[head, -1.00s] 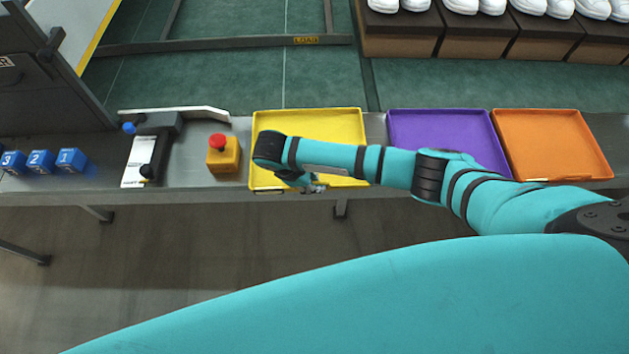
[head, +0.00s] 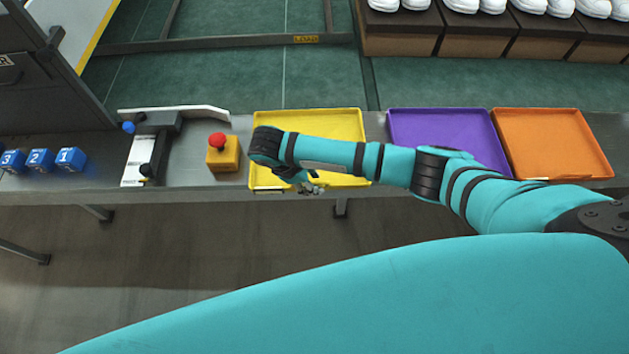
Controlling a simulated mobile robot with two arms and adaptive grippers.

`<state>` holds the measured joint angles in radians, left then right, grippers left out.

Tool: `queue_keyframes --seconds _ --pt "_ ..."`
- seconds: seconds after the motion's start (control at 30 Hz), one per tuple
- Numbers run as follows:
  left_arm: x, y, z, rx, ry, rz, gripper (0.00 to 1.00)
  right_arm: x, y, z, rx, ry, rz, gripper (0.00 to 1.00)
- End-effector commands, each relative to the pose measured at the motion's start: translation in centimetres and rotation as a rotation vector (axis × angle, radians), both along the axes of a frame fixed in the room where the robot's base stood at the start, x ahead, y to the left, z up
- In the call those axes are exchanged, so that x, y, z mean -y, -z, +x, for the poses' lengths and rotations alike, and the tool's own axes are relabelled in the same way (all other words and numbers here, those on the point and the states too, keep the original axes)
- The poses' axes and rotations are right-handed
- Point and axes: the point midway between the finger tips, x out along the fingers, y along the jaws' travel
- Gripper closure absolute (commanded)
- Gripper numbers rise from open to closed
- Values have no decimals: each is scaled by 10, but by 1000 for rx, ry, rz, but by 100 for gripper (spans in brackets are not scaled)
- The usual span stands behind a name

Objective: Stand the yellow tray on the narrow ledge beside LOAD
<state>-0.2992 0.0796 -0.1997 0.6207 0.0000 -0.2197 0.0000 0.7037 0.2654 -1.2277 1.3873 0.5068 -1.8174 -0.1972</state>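The yellow tray (head: 315,121) lies flat on the grey bench, left of the purple tray. My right arm crosses over it from the right, hiding part of its middle. My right gripper (head: 312,188) is at the tray's front edge, low and partly hidden by my wrist. I cannot tell whether its fingers are apart or closed on the rim. The LOAD label (head: 306,39) is on a narrow dark bar (head: 230,45) beyond the bench, over the green floor. My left gripper is out of view.
A red-topped yellow button box (head: 223,154) stands just left of the tray. The purple tray (head: 440,126) and orange tray (head: 553,142) lie to the right. Blue numbered blocks (head: 41,160) sit at the left. Boxes with white shoes (head: 480,40) stand at the back right.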

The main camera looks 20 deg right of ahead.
Motion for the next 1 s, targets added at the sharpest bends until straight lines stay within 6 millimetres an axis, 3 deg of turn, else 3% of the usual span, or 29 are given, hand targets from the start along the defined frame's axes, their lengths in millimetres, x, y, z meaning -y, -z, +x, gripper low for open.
queue_keyframes --seconds 0.27,0.3,0.43,0.6,1.0 --pt "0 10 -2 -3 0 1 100 -27 -54 0 3 -2 4 71" --pt "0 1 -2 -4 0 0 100 -29 -68 1 4 -2 1 71" --pt "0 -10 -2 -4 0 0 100 -37 -87 0 3 -2 -1 71" --pt "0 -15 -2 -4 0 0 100 -43 -97 -2 0 -1 0 71" --pt "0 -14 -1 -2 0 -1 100 -44 -97 -2 0 0 0 71"
